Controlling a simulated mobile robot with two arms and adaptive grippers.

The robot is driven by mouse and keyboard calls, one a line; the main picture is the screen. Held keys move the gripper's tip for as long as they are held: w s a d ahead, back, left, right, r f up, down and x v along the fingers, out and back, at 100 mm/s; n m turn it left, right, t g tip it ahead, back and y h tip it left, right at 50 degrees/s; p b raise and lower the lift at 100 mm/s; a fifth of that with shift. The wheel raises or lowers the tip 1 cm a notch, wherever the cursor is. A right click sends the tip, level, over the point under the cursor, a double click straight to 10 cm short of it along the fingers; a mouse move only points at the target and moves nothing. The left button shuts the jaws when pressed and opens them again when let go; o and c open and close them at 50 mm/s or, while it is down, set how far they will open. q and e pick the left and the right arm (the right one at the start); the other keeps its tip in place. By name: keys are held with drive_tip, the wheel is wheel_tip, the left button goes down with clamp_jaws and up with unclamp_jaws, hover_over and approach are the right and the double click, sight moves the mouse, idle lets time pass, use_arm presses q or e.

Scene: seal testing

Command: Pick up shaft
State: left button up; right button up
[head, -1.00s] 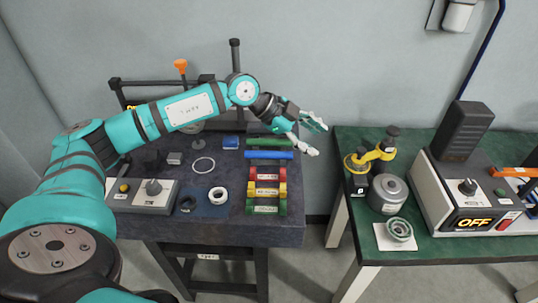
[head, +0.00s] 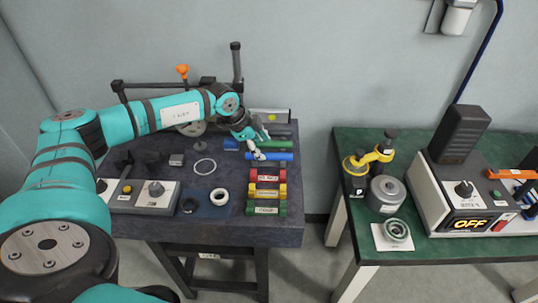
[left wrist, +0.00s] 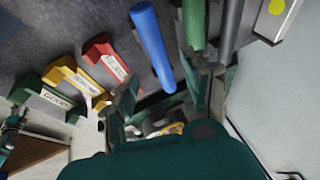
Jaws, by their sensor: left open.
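Several rods lie side by side at the right of the dark table: a blue rod (head: 278,156), a green rod (head: 280,145) and a dark grey rod (head: 284,134). They also show in the left wrist view as blue (left wrist: 153,45), green (left wrist: 194,25) and grey (left wrist: 230,30). My left gripper (head: 258,145) is open over the rods and hides part of them. In the left wrist view its spread fingers (left wrist: 162,98) have the near end of the blue rod in the gap between them in the picture; no grip shows.
Red (head: 267,174), yellow (head: 267,190) and green (head: 266,207) labelled holders stand in front of the rods. A white ring (head: 219,197) and a control box (head: 145,196) are to the left. A green table (head: 345,250) with equipment stands right, across a gap.

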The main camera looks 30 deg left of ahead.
sight(268, 154)
use_arm(q)
drive_tip(key=x, duration=0.5)
drive_tip(key=shift+p, duration=0.35)
clamp_jaws()
drive_tip(key=shift+r, duration=0.15)
